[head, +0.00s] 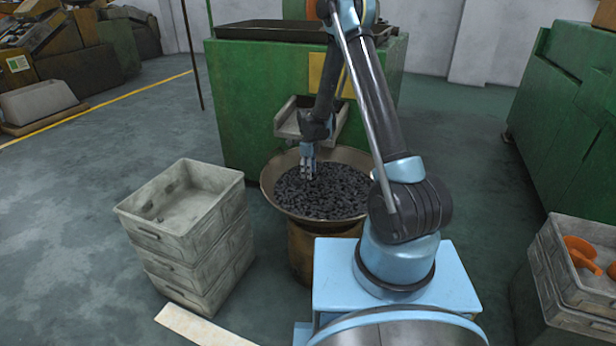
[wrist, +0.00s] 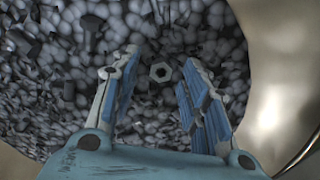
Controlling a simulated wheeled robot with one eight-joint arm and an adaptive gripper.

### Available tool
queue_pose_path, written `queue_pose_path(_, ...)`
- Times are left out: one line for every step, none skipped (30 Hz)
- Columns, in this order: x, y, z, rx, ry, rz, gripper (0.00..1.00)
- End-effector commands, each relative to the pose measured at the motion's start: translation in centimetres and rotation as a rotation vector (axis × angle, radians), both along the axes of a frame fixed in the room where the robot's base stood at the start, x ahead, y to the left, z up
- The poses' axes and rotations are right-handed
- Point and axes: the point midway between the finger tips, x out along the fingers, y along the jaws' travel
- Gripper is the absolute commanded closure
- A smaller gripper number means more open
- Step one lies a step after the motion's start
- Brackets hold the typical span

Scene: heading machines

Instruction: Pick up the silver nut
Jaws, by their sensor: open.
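The silver nut (wrist: 160,72) shows in the wrist view as a pale hexagonal ring with a dark hole. It lies on dark metal parts (wrist: 75,60) that fill a wide round pan (head: 276,204). My gripper (wrist: 158,80) is open, pointing down over the parts. In the wrist view the nut appears between the tips of its two blue-padded fingers, and neither finger is seen touching it. The height gap cannot be told. In the head view my gripper (head: 308,172) is over the left part of the pan, and the nut cannot be made out.
The pan rests on a brown drum (head: 300,250) in front of a green machine (head: 235,110) with a metal chute (head: 290,124). Stacked grey crates (head: 195,232) stand left of the pan. A crate with orange items (head: 580,250) is at the right. Open floor lies farther left.

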Motion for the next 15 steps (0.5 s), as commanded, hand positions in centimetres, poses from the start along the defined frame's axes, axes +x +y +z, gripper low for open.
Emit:
queue_pose_path(0.0, 0.0, 0.01, 0.0, 0.0, 0.0, 0.66)
queue_pose_path(0.01, 0.0, 0.01, 0.0, 0.0, 0.0, 0.72)
queue_pose_path(0.01, 0.0, 0.01, 0.0, 0.0, 0.0, 0.81)
queue_pose_path(0.01, 0.0, 0.01, 0.0, 0.0, 0.0, 0.88)
queue_pose_path(0.01, 0.0, 0.02, 0.0, 0.0, 0.0, 0.95)
queue_pose_path(0.01, 0.0, 0.02, 0.0, 0.0, 0.0, 0.99)
queue_pose_path(0.01, 0.0, 0.02, 0.0, 0.0, 0.0, 0.99)
queue_pose_path(0.01, 0.0, 0.02, 0.0, 0.0, 0.0, 0.99)
queue_pose_path(0.01, 0.0, 0.02, 0.0, 0.0, 0.0, 0.99)
queue_pose_path(0.01, 0.0, 0.02, 0.0, 0.0, 0.0, 0.99)
queue_pose_path(0.01, 0.0, 0.03, 0.0, 0.0, 0.0, 0.99)
queue_pose_path(0.01, 0.0, 0.03, 0.0, 0.0, 0.0, 0.99)
queue_pose_path(0.01, 0.0, 0.03, 0.0, 0.0, 0.0, 0.99)
queue_pose_path(0.02, -0.01, 0.03, 0.0, 0.0, 0.0, 0.99)
queue_pose_path(0.01, 0.0, 0.05, 0.0, 0.0, 0.0, 0.99)
